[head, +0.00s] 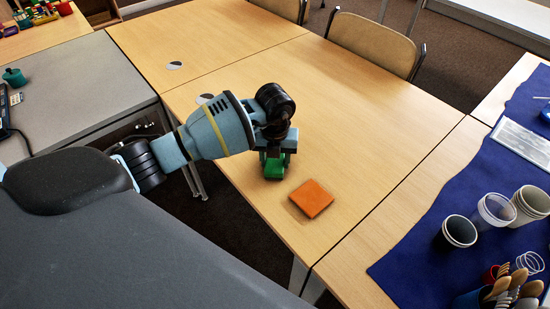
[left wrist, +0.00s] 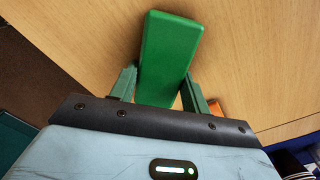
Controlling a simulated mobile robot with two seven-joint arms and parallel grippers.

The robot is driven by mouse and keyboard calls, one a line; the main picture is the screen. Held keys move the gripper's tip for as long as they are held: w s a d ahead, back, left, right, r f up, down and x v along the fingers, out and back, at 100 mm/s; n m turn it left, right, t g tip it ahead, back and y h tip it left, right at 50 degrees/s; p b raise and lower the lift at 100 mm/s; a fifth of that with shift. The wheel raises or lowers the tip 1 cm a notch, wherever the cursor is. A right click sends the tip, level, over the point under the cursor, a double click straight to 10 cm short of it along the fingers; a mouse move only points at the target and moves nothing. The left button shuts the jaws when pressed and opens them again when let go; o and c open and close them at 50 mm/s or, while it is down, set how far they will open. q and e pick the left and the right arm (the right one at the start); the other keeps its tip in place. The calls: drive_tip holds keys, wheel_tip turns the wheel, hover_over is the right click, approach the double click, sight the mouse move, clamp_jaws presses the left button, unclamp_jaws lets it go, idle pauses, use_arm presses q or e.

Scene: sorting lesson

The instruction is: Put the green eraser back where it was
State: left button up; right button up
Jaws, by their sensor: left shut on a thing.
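The green eraser (head: 274,169) is a small block at the left edge part of the wooden table. In the left wrist view the eraser (left wrist: 168,50) lies lengthwise between the two fingers. My left gripper (head: 275,158) points down and is shut on the eraser; its fingers also show in the left wrist view (left wrist: 158,88). The gripper hides the eraser's top in the head view. Whether the eraser touches the table, I cannot tell. My right gripper is not in view.
An orange square block (head: 311,198) lies on the wooden table (head: 350,110), just right of the eraser. A blue cloth (head: 420,255) at right holds cups (head: 459,231) and brushes (head: 513,287). Chairs (head: 372,45) stand at the far side. The table's middle is clear.

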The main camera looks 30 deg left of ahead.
sight(275, 161)
use_arm(q)
drive_tip(key=o, duration=1)
drive_tip(key=shift+f, duration=0.1)
wheel_tip(275, 161, up, 12)
drive_tip(key=shift+r+p, duration=0.2)
drive_tip(key=shift+p, duration=0.25)
